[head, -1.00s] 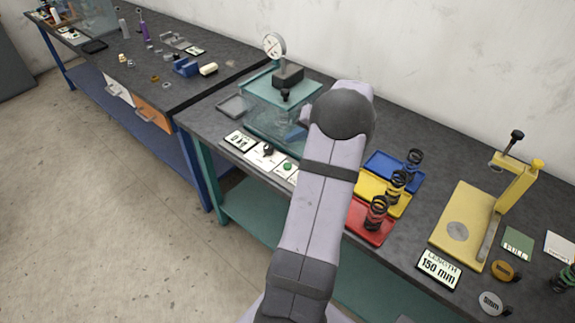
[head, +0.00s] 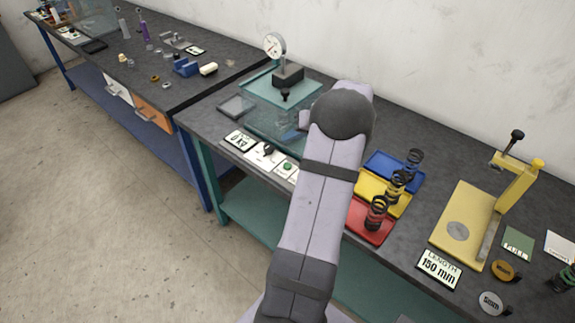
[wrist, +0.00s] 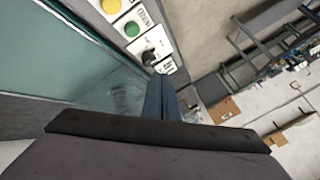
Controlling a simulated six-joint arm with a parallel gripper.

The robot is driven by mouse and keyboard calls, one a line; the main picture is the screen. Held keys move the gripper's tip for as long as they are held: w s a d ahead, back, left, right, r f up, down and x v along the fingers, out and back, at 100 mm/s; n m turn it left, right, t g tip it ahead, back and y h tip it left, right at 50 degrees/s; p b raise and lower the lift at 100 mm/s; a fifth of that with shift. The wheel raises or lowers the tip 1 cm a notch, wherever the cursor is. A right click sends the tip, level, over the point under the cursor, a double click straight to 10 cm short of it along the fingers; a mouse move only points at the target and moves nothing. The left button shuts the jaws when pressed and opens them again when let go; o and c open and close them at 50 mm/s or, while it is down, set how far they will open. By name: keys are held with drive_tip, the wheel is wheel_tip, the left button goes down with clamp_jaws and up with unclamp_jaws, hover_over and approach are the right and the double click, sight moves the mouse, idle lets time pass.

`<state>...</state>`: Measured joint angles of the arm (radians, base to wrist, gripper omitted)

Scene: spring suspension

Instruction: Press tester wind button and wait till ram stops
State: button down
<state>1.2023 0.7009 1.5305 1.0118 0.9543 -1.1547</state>
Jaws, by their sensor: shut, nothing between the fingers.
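The tester (head: 250,120) stands on the dark bench, with clear teal panels, a black block and a dial gauge (head: 274,46). A small display (head: 238,140) on its front side seems to read 0 kg. Beside it are a black knob (head: 268,151) and a green button (head: 287,167). The wrist view shows the green button (wrist: 132,29), a yellow button (wrist: 110,5) and the black knob (wrist: 149,57). My gripper (wrist: 161,84) is shut and empty, its tips near the knob and apart from the green button in the picture. My arm hides the gripper in the head view.
Red (head: 361,228), yellow (head: 371,184) and blue (head: 382,161) trays with dark springs lie right of my arm. A yellow stand (head: 468,222) and a 150 mm length display (head: 438,268) are farther right. Another bench (head: 110,65) stands left.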

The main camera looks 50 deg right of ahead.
drive_tip(key=b, duration=0.3)
hover_over(291, 167)
wheel_tip(291, 167, down, 7)
drive_tip(key=shift+w+f, duration=0.1)
drive_tip(key=shift+f, duration=0.05)
drive_tip(key=shift+f+b, duration=0.65)
drive_tip(key=shift+b, duration=0.15)
